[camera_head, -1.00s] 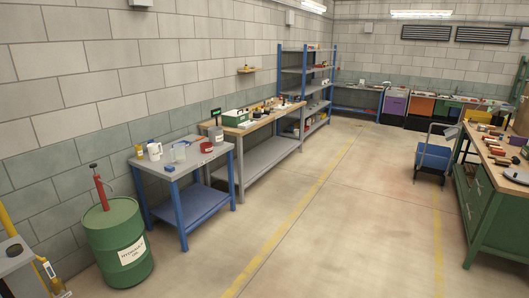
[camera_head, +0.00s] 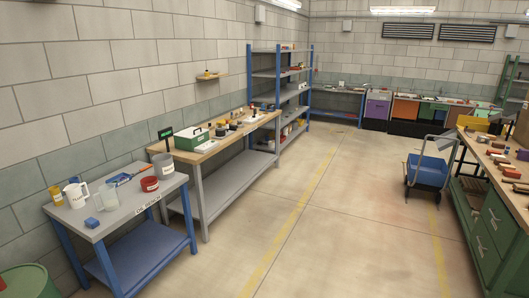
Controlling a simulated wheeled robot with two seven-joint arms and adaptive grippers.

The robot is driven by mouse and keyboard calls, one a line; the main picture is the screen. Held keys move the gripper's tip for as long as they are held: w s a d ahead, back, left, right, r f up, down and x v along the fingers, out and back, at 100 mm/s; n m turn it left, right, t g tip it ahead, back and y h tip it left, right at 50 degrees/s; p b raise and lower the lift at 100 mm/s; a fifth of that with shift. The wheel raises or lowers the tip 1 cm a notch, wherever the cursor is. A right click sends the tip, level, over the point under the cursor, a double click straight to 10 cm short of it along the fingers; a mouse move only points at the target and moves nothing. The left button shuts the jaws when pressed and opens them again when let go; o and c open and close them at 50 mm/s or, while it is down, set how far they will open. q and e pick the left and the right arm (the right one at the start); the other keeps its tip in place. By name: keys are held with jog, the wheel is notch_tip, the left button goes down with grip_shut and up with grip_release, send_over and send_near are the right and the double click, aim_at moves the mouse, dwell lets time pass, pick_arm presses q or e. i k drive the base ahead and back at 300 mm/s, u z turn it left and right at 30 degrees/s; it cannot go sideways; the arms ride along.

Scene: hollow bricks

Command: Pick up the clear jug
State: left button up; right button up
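A clear jug (camera_head: 107,196) stands upright on the grey top of a blue-legged table (camera_head: 128,215) at the left. A white jug (camera_head: 76,194) stands to its left, with a yellow container (camera_head: 56,195) beyond that. A small blue object (camera_head: 93,222) lies in front of the clear jug. A red container (camera_head: 149,184) and a grey bucket (camera_head: 163,164) are to its right. Neither of my grippers shows in the view.
A green drum (camera_head: 28,284) is partly cut off at the lower left, near the table. A wooden workbench (camera_head: 225,140) stands behind the table along the wall. A blue cart (camera_head: 428,172) and a green bench (camera_head: 490,225) are at the right. The middle floor is clear.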

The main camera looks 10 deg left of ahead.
aim_at(108, 194)
jog(key=u, duration=0.15)
jog(key=i, duration=1.9)
jog(key=u, duration=1.25)
jog(key=i, duration=1.45)
jog(key=u, duration=0.9)
